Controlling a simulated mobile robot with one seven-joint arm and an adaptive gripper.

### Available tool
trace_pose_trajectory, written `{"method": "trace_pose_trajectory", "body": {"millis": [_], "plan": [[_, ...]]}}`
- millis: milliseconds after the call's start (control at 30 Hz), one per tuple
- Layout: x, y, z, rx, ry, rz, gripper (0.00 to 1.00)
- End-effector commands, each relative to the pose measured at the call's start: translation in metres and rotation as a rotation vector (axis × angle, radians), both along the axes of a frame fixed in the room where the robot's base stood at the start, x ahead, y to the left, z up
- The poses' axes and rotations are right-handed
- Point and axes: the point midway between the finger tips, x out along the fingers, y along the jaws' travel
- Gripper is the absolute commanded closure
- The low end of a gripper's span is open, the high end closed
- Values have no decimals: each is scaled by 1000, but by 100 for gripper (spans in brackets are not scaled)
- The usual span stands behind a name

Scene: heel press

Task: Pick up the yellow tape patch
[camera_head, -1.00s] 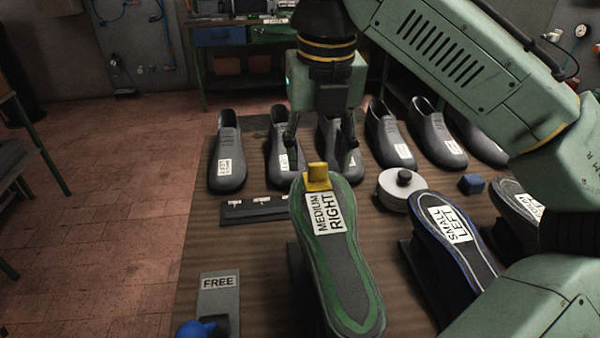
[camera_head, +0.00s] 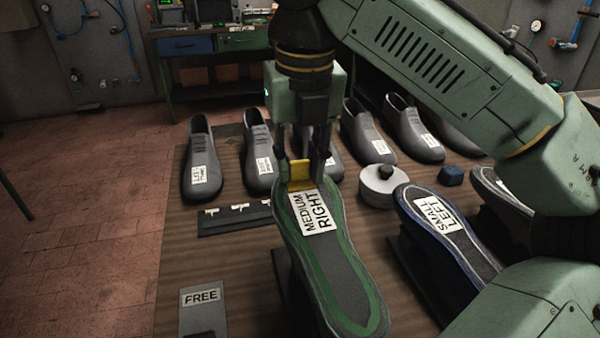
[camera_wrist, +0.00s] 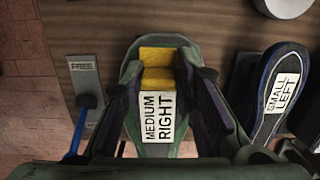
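The yellow tape patch (camera_head: 300,172) sits at the far end of the green-edged sole marked MEDIUM RIGHT (camera_head: 345,262). In the wrist view, the patch (camera_wrist: 157,76) shows a flat part and a raised block. My gripper (camera_head: 302,165) is down at the patch with one finger on each side of it. In the wrist view, my gripper's fingers (camera_wrist: 158,80) straddle the raised block and look open. Whether either finger touches it is hard to tell. The patch still rests on the sole.
A blue-edged sole marked SMALL LEFT (camera_head: 450,232) stands to the right. Several grey shoes (camera_head: 201,165) line the back. A FREE plate (camera_head: 203,312) is front left.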

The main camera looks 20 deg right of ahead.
Motion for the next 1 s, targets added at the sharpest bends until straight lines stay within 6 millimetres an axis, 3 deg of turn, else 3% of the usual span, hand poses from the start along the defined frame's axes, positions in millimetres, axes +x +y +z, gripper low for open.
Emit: {"method": "trace_pose_trajectory", "body": {"millis": [133, 533, 767, 867, 1000], "plan": [[0, 0, 0, 0, 0, 0, 87], [0, 0, 4, 1, -1, 1, 87], [0, 1, 22, 2, 0, 4, 89], [0, 0, 38, -3, -1, 0, 89], [-26, -3, 37, -2, 0, -1, 89]]}}
